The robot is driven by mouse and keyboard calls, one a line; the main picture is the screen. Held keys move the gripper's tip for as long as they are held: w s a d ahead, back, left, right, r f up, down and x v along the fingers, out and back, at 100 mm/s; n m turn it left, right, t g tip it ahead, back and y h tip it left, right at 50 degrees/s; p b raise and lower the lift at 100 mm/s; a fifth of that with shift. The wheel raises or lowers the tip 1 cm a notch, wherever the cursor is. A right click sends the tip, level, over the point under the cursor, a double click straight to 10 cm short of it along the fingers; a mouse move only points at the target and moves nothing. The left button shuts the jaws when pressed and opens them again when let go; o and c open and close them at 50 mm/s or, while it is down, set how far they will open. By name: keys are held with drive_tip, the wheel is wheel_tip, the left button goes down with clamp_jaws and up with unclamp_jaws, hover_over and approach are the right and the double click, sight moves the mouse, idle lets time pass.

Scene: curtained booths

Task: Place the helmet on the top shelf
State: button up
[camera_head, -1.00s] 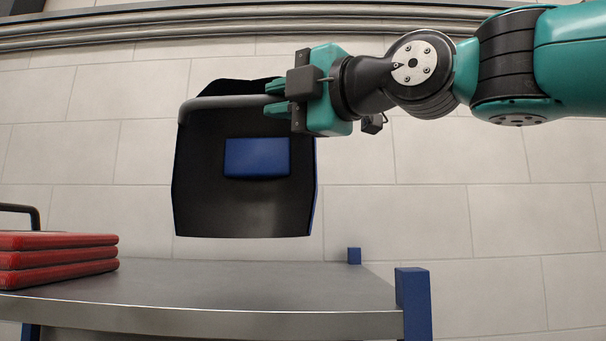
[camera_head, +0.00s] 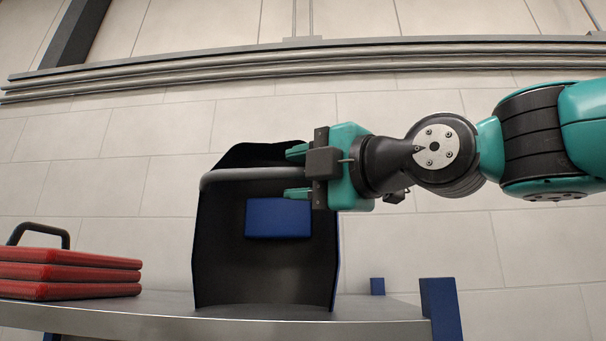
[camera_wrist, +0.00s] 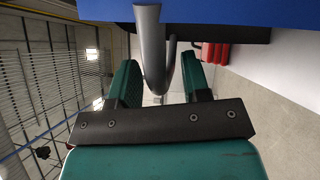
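The helmet (camera_head: 265,265) is a dark curved shell with a blue block (camera_head: 278,218) on its inner face and a grey bar (camera_head: 250,174) across its upper part. It stands upright on the grey top shelf (camera_head: 380,308), its lower edge appearing to touch the surface near the front. My gripper (camera_head: 290,173) is at the bar's right end, its green fingers spread above and below it. In the wrist view, the fingers (camera_wrist: 160,78) are apart, with the grey bar (camera_wrist: 152,50) between them and gaps on both sides. The helmet's far side is hidden.
A stack of red flat cases (camera_head: 70,275) with a dark handle (camera_head: 38,232) lies on the shelf to the left. A blue post (camera_head: 441,308) stands at the shelf's right front corner, a smaller one (camera_head: 377,286) behind. A tiled wall and rails (camera_head: 330,62) are behind.

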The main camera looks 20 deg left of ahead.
drive_tip(key=shift+d, duration=0.1)
drive_tip(key=b+v, duration=0.8)
drive_tip(key=v, duration=0.4)
drive_tip(key=shift+r, duration=0.1)
idle(0.3)
